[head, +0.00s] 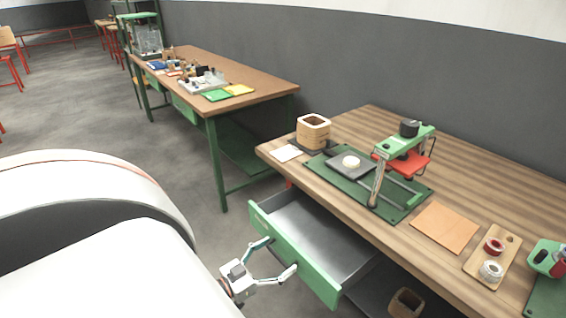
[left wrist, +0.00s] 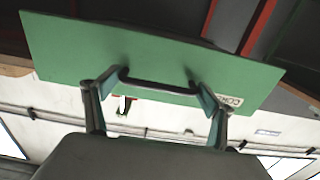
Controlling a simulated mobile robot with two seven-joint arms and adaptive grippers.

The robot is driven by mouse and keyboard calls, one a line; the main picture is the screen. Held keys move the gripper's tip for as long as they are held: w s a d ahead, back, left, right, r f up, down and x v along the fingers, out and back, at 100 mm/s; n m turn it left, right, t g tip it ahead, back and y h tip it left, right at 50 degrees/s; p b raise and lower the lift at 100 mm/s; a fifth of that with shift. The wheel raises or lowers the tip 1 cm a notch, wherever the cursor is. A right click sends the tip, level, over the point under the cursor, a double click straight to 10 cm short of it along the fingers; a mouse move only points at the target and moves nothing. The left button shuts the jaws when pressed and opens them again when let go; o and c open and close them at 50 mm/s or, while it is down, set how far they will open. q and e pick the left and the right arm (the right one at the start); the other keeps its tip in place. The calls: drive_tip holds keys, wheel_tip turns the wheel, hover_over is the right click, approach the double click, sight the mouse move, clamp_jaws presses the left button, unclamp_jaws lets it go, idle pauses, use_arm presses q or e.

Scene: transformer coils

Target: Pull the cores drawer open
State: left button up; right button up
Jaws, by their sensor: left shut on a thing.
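The cores drawer (head: 298,252) stands pulled out from under the wooden-topped workbench, its green front facing me and its grey inside showing no contents. In the left wrist view, the green drawer front (left wrist: 150,58) fills the upper middle, with a dark bar handle (left wrist: 158,84) and a partly covered white label (left wrist: 230,100). My left gripper (head: 279,256) is at the drawer front, shut on the handle. Its two fingers also show in the left wrist view (left wrist: 155,98), one near each end of the handle. My right gripper is not in view.
The workbench top (head: 480,180) carries a green press (head: 404,150), a wooden box (head: 313,131) and a board with spools (head: 492,258). An open box (head: 405,302) sits below, right of the drawer. Another table (head: 255,80) stands behind; the floor (head: 120,125) left of it is clear.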

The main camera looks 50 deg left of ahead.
use_arm(q)
drive_tip(key=shift+a, duration=0.15)
drive_tip(key=o, duration=1.3)
drive_tip(key=shift+c, duration=0.2)
drive_tip(key=s, duration=1.2)
drive_tip(key=shift+a, duration=0.45)
drive_tip(key=shift+d+f, duration=0.1)
